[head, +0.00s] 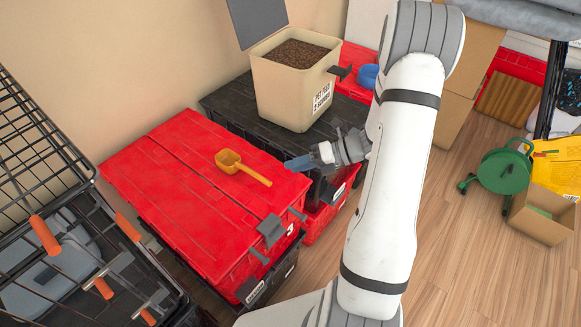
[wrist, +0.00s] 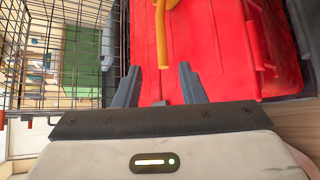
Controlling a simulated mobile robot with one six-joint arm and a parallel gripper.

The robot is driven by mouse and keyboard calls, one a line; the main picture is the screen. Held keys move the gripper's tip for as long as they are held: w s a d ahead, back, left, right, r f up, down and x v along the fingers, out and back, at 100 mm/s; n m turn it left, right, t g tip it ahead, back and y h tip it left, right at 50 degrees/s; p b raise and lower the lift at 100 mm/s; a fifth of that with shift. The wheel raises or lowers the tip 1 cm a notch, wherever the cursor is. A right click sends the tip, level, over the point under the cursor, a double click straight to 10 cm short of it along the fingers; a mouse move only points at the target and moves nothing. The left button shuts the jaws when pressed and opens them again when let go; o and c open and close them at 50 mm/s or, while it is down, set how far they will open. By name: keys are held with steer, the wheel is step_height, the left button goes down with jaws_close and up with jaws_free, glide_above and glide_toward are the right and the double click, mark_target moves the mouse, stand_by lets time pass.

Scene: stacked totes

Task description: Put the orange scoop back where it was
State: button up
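The orange scoop (head: 240,168) lies on the red lid of the front tote (head: 190,210), its bowl to the left and its handle pointing right and toward me. My gripper (head: 292,164) is just right of the handle's end, apart from it and empty. In the wrist view the two fingers of my gripper (wrist: 158,86) are spread apart, with the scoop's handle (wrist: 161,42) ahead of the gap between them. The scoop's bowl is mostly cut off at the top of that view.
A beige feed bin (head: 283,92) full of brown pellets stands open on a black tote (head: 225,105) behind. A blue bowl-like item (head: 368,76) sits on another red tote. A wire cage (head: 40,130) with orange handles stands left. A green reel (head: 503,170) stands on the floor at right.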

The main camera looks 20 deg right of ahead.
steer(key=s+a+r+n+g+h, duration=0.45)
steer(key=s+a+r+n, duration=0.3)
steer(key=n, duration=0.65)
steer(key=s+d+r+n+t+h, duration=0.1)
steer(key=s+r+n+h, duration=0.2)
steer(key=n, duration=0.7)
steer(key=s+d+r+n+t+h, duration=0.1)
steer(key=s+r+n+h, duration=0.3)
steer(key=n, duration=0.6)
steer(key=s+h, duration=0.1)
steer(key=s, duration=0.1)
steer(key=shift+s+d, duration=0.15)
steer(key=shift+s, duration=0.15)
